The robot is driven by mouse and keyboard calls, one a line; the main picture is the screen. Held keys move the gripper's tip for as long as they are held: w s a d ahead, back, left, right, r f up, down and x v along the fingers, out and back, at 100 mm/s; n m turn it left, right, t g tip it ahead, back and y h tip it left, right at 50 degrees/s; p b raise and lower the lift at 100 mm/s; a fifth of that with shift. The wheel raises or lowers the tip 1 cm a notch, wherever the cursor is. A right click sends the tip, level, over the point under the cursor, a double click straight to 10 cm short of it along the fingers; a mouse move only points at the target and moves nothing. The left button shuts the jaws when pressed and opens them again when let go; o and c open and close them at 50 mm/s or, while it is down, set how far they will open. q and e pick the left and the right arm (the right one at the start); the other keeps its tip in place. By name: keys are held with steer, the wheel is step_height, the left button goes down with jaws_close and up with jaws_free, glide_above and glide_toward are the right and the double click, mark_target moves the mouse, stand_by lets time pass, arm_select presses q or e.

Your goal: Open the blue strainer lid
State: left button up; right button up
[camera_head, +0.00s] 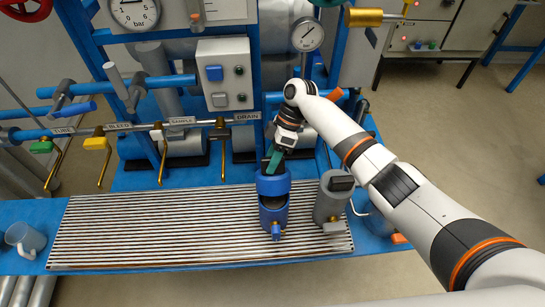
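The blue strainer (272,215) stands upright on the slatted grating near the front middle. Its top part, a blue rim or lid (272,183), looks dark in the middle; whether the lid is raised or closed is not clear. My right gripper (272,166) comes from above on the white arm, with its teal fingers at the top rear of the strainer. The fingers overlap the rim in the picture; I cannot tell if they touch or grip it. My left gripper is not in view.
A grey canister (333,196) with a dark top stands close on the strainer's right. A grey valve panel (225,80) and the labelled sample pipe (180,124) with taps are behind. The grating (150,225) left of the strainer is clear.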

steer(key=b+v, duration=0.2)
steer(key=v, duration=0.5)
steer(key=shift+r, duration=0.2)
steer(key=shift+w+d, duration=0.1)
steer(key=shift+w, duration=0.05)
